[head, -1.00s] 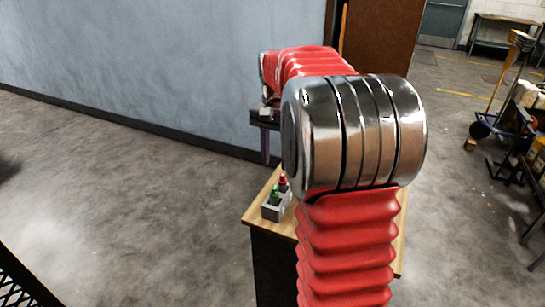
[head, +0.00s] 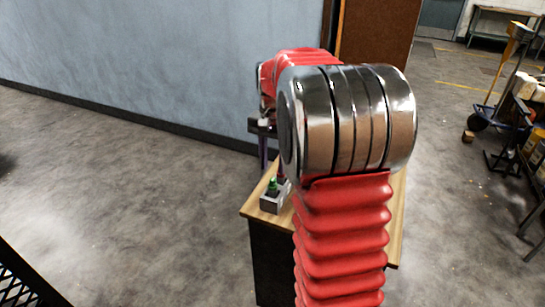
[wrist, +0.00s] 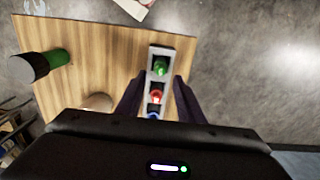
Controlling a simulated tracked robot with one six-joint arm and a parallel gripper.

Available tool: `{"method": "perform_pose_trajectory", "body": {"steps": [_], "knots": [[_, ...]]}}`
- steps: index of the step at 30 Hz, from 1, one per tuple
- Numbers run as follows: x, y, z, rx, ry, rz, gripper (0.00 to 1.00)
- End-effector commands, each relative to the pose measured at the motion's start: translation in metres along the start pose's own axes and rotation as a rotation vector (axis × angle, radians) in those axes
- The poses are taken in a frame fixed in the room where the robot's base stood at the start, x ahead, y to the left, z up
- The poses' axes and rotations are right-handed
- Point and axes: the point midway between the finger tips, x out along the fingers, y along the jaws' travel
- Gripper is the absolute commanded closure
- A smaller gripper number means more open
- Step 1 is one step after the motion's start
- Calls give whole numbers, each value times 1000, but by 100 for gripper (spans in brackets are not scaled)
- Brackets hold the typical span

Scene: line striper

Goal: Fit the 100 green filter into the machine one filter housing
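A green filter (wrist: 160,66) stands in the end slot of a grey holder (wrist: 168,51) in the wrist view. It also shows in the head view (head: 272,187), in the holder on the wooden table. A red filter (wrist: 157,95) and a blue one (wrist: 153,115) sit in the same holder. My gripper (wrist: 158,82) is open and empty, its dark fingers on either side of the holder in the picture, with the tips nearest the red and green filters. Their height above it is hard to tell. No label and no filter housing can be made out.
A green and black cylinder (wrist: 42,65) lies or stands on the wooden tabletop (wrist: 95,50), left of the holder. A pale round object (wrist: 97,102) is partly hidden by my gripper. A blue wall (head: 150,60) rises behind the table. Open floor lies left.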

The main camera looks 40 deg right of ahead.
Motion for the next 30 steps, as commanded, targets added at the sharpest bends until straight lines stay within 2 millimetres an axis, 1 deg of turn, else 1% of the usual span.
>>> {"method": "perform_pose_trajectory", "body": {"steps": [3,12,18,23,30], "knots": [[11,0,0,0,-2,1,66],[36,0,0,0,-1,1,66],[49,0,0,1,-1,0,66],[53,1,0,1,-1,1,66],[53,1,0,1,0,0,66]]}}
